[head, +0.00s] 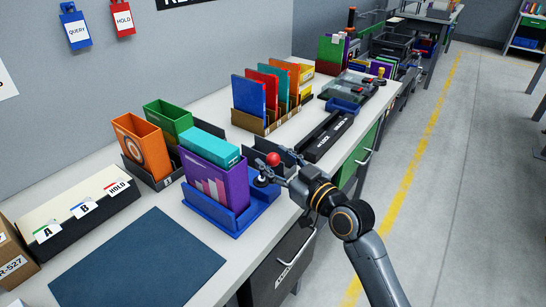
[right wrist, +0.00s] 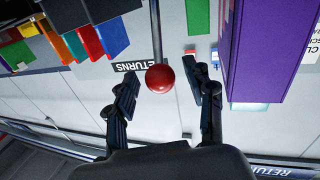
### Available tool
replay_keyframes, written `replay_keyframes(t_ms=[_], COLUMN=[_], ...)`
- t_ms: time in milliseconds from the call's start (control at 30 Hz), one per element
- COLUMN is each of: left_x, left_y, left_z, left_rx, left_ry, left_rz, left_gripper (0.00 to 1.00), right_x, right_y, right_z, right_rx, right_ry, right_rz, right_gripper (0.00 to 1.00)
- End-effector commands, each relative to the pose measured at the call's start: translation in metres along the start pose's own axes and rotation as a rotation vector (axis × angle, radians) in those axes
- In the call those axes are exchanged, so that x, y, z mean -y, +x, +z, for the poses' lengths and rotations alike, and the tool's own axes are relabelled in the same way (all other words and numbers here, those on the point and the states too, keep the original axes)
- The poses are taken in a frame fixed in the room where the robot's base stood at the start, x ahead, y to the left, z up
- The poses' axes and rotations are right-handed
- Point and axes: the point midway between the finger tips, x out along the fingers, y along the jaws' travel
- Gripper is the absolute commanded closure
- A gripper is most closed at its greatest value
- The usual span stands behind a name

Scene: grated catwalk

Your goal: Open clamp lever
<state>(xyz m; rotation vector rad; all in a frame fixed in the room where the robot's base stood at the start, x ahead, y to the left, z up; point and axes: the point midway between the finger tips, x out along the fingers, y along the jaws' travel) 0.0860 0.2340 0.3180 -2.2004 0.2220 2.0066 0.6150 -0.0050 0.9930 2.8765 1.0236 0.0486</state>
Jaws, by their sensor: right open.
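The clamp lever's red ball knob (head: 273,159) stands up at the right side of a blue tray (head: 222,216). My right gripper (head: 271,171) is open at the lever. In the right wrist view, the red knob (right wrist: 160,78) sits between the spread fingertips of my gripper (right wrist: 164,88), with gaps on both sides. The lever's dark rod (right wrist: 157,35) runs up from the knob. The clamp's base is partly hidden by my gripper in the head view. My left gripper does not show.
A dark blue mat (head: 138,264) lies in front of the tray on the bench. A black card tray (head: 85,217) stands to the left. A rack of coloured binders (head: 257,123) and a long black tray (head: 325,137) are behind. The floor to the right is clear.

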Motion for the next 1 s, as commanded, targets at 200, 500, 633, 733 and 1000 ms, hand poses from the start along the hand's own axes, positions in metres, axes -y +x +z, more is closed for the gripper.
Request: replay_keyframes(t_ms=[200, 500, 633, 733, 1000], left_x=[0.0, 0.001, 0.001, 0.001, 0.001], left_y=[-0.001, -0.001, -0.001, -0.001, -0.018], left_z=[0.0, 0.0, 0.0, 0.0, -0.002], left_rx=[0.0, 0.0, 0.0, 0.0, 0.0], left_ry=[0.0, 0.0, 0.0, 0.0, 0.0], left_rz=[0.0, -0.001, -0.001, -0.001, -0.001], left_gripper=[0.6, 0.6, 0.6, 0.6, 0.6], right_x=[0.001, 0.001, 0.001, 0.001, 0.001], right_y=[0.01, 0.01, 0.01, 0.009, 0.012], right_z=[0.0, 0.0, 0.0, 0.0, -0.005], right_rx=[0.0, 0.001, 0.001, 0.001, 0.035], right_ry=[-0.001, 0.0, 0.0, 0.0, -0.01], right_rz=[-0.001, -0.001, -0.001, -0.001, -0.004], right_gripper=[0.47, 0.65, 0.91, 1.0, 1.0])
